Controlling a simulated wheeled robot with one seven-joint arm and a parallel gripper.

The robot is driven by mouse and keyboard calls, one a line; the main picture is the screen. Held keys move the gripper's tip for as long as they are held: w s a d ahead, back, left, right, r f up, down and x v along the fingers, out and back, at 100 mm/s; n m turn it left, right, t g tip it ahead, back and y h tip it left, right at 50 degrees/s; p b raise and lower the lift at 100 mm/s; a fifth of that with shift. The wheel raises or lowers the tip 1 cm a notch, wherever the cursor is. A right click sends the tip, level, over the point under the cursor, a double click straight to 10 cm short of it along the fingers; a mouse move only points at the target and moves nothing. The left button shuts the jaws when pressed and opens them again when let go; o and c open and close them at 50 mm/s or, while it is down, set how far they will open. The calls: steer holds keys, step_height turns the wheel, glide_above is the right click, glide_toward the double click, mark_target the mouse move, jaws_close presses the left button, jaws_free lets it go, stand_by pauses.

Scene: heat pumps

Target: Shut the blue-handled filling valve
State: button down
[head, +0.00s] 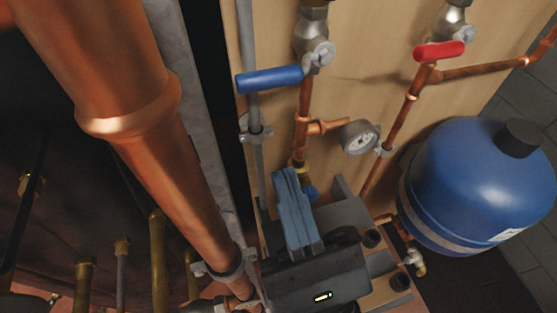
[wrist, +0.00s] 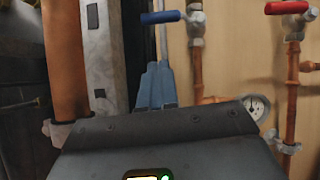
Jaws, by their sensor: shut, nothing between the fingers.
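A valve (head: 316,50) with a blue lever handle (head: 270,79) sits on a vertical copper pipe at the upper middle. The handle points left, roughly crosswise to the pipe. In the wrist view the blue handle (wrist: 160,17) also points left from its valve body (wrist: 195,20). My gripper (head: 287,174) is below the handle and apart from it, its blue-grey fingers shut together and empty. The fingers also show in the wrist view (wrist: 157,68), below the handle. A small blue part (head: 310,192) is partly hidden behind the fingers; I cannot tell what it is.
A red-handled valve (head: 440,51) is to the right. A pressure gauge (head: 359,137) juts from the copper pipe near my gripper. A grey pipe (head: 247,50) runs behind the blue handle. A thick copper pipe (head: 150,140) stands left, a blue tank (head: 470,180) right.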

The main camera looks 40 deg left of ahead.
steer(key=v, duration=0.6)
steer(key=shift+s+b, duration=0.2)
steer(key=shift+b, duration=0.25)
steer(key=s+d+f+n+h+p, duration=0.4)
steer(key=d+f+n+h, duration=0.5)
steer(key=d+f+h, duration=0.4)
steer(key=s+d+r+n+h+p, duration=0.3)
steer(key=s+d+r+n+h, duration=0.4)
steer(key=d+n, duration=0.7)
steer(key=shift+s+d+r+n+t, duration=0.35)
steer(key=shift+s+r, duration=0.8)
steer(key=shift+r, duration=0.75)
